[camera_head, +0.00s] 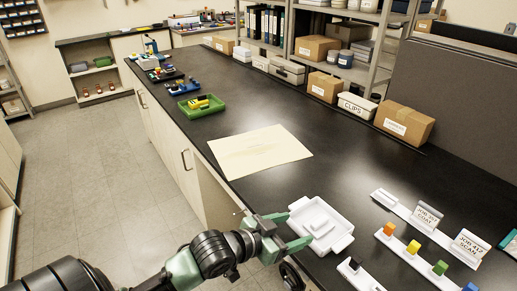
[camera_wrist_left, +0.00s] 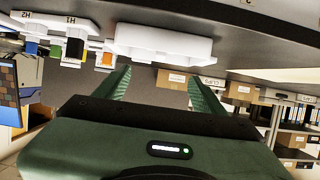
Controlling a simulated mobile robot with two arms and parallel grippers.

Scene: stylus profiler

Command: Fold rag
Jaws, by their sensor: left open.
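The rag (camera_head: 260,151) is a pale yellow cloth lying flat and spread out on the black bench top, close to its left edge. My left gripper (camera_head: 298,229) is open, with green fingers, at the bench's near left edge. It is in front of the rag and beside the white tray (camera_head: 332,236), apart from the rag. In the left wrist view the two fingers (camera_wrist_left: 162,88) are spread with nothing seen between them. My right gripper is not in view.
The white tray also shows in the left wrist view (camera_wrist_left: 163,43). To its right are label stands (camera_head: 426,217) and a rack of coloured blocks (camera_head: 414,247). A green tray (camera_head: 201,108) stands beyond the rag. Boxes (camera_head: 404,123) line the back. Bench around the rag is clear.

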